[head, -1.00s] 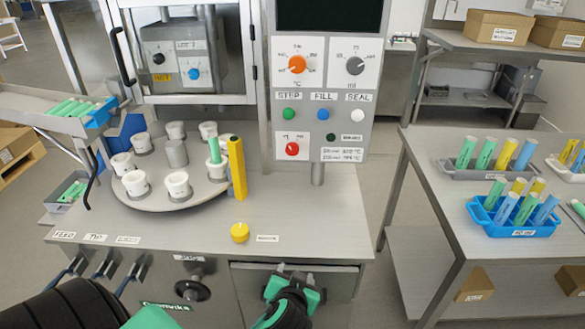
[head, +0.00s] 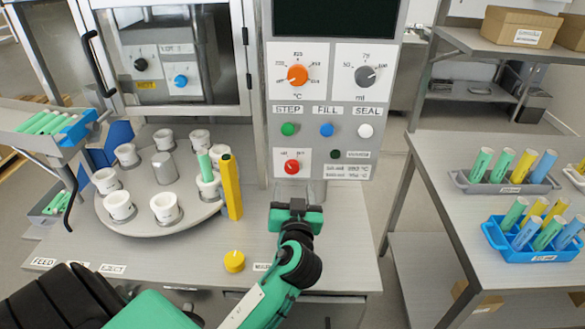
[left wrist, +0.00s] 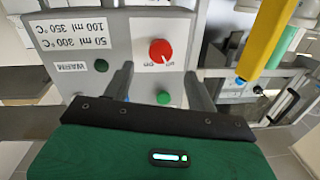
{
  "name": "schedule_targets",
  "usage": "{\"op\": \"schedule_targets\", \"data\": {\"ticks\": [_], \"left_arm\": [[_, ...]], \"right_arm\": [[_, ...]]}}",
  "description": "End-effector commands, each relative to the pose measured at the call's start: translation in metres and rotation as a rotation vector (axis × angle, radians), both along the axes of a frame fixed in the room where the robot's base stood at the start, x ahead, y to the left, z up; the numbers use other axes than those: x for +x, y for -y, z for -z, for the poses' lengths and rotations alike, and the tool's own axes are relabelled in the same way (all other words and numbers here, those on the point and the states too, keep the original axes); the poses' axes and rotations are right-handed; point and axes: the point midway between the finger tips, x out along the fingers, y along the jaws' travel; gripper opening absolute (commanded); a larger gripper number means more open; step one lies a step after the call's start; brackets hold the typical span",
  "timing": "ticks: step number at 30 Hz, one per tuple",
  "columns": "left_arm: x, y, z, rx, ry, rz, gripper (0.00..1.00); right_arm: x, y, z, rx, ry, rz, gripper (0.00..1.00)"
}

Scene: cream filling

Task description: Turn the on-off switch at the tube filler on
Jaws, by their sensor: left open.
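The on-off switch is a red round knob (head: 292,167) on a white plate, low on the front of the tube filler's grey control panel (head: 350,140). In the left wrist view, where the panel appears upside down, the red knob (left wrist: 161,50) has "on" and "off" labels beside it. Its pale mark appears to point toward "off". My left gripper (head: 297,207) is open and empty, just below and in front of the knob in the head view. In the left wrist view its fingers (left wrist: 160,82) are spread, with the knob beyond them, apart from it. My right gripper is not in view.
A yellow post (head: 231,187) and a round carousel (head: 140,222) with white cups stand left of the panel. A yellow knob (head: 235,261) sits on the table front. The green step button (head: 288,129) is above the red knob. Tube racks stand on the right table (head: 450,200).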

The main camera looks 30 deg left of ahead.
Motion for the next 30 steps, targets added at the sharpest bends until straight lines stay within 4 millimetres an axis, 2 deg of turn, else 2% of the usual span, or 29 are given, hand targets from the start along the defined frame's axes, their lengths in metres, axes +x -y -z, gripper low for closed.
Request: {"op": "schedule_targets", "data": {"ticks": [3, 9, 15, 23, 26, 30], "left_arm": [[0.022, -0.016, -0.004, 0.004, -0.001, -0.001, 0.57], [0.047, -0.034, -0.002, 0.002, -0.002, 0.0, 0.57], [0.058, -0.042, 0.0, -0.001, -0.001, 0.0, 0.57], [0.058, -0.043, 0.0, -0.001, -0.002, 0.0, 0.57], [0.058, -0.042, 0.0, -0.001, -0.002, 0.0, 0.42], [0.058, -0.042, 0.001, -0.001, -0.002, 0.0, 0.14]], "right_arm": [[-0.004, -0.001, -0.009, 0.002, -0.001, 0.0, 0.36], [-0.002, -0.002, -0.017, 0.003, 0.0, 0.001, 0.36], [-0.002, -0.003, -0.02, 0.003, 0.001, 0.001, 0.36], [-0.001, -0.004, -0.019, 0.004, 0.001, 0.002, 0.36], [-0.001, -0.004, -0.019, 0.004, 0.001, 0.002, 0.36], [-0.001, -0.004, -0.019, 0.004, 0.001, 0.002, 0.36]]}}
